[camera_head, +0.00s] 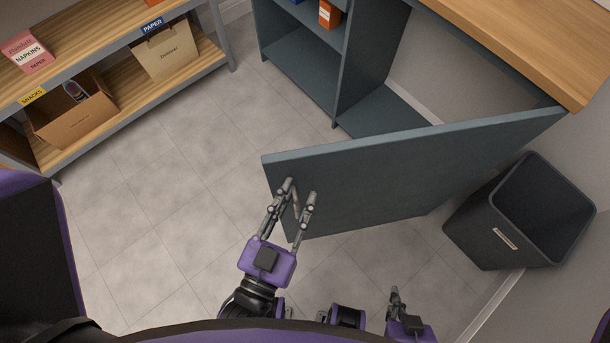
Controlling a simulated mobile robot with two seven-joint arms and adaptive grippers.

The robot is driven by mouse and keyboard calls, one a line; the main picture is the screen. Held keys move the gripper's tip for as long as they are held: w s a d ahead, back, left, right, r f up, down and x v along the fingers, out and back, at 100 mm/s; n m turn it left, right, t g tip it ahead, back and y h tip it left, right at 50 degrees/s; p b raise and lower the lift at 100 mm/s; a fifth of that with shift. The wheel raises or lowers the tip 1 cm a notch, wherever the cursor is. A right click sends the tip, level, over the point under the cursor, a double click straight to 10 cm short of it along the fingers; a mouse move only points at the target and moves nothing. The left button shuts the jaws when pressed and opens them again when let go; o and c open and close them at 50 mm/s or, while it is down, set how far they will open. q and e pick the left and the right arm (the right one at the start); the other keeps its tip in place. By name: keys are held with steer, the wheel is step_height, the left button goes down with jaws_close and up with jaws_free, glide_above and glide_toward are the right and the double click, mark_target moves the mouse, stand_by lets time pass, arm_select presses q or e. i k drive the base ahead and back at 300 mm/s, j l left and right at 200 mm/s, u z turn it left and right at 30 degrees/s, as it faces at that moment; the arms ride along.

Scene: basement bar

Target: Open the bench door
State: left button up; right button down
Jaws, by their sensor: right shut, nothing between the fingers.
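The bench door (400,175) is a dark grey-green panel. It stands swung well out from the bench (375,60), attached at its right end, and the bench's compartment behind it is exposed. My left gripper (301,190) is at the door's free left end, with its fingers spread apart in front of the outer face. A thin light bar, perhaps a handle, shows between the fingers; I cannot tell whether they touch it or the door. My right gripper (397,294) is low in the view, shut and empty, apart from the door.
A black bin (485,235) stands right of the door, close to its lower edge. A shelf (200,65) at upper left holds a cardboard box (75,118), a paper bag (165,52) and napkins (27,50). The tiled floor (170,190) left of the door is clear.

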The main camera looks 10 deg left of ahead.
mark_target(357, 184)
steer(key=k+j, duration=0.1)
steer(key=j, duration=0.25)
steer(key=k+j, duration=0.1)
steer(key=j, duration=0.25)
steer(key=k+j+z, duration=0.1)
steer(key=j, duration=0.65)
steer(key=i+z, duration=0.05)
steer(key=i, duration=0.05)
